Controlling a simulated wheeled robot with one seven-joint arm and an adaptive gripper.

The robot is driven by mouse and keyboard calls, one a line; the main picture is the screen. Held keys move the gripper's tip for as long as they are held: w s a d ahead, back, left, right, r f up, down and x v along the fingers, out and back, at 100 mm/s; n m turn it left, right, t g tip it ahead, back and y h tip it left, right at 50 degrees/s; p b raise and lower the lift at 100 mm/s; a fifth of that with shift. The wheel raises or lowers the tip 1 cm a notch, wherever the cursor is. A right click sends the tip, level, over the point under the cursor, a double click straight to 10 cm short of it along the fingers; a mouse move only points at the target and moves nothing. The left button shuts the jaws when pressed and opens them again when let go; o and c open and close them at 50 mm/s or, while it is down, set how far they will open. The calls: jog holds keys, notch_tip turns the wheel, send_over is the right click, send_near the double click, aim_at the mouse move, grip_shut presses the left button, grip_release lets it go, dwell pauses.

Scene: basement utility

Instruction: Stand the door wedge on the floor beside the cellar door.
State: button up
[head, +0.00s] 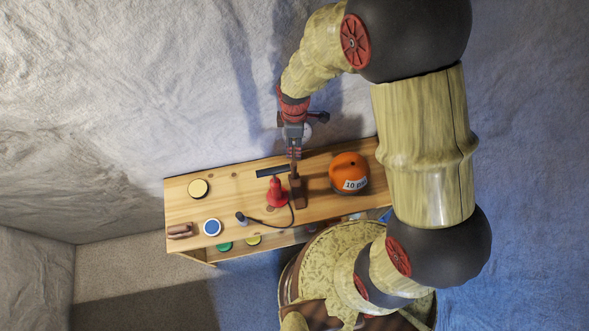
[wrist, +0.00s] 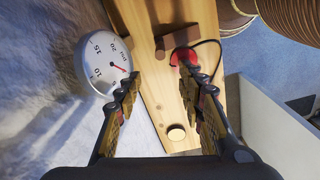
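The brown wooden block (head: 297,190), which looks like the door wedge, is on the wooden bench just right of a red item. It also shows in the wrist view (wrist: 185,38), near the top, beyond my fingertips. My gripper (head: 295,159) is above the back part of the bench, close to the block. In the wrist view its two fingers (wrist: 159,74) are apart with nothing between them but the bench behind. I cannot tell whether a fingertip touches the block. I cannot make out the cellar door in either view.
The bench (head: 320,162) also holds a red item (head: 277,192) with a black cable, an orange round object (head: 349,172) marked 10 psi, and discs (head: 198,188). A white gauge (wrist: 105,63) is close to my left finger. Bare floor (head: 140,268) lies at lower left.

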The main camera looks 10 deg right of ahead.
aim_at(293, 162)
jog(key=shift+n, duration=0.3)
notch_tip(293, 162, down, 16)
jog(key=shift+w+a+f+b, duration=0.1)
jog(key=shift+a+f+b, duration=0.1)
jog(key=shift+b, duration=0.4)
jog(key=shift+d, duration=0.1)
jog(key=shift+c, duration=0.9)
jog(key=c, duration=0.7)
grip_shut()
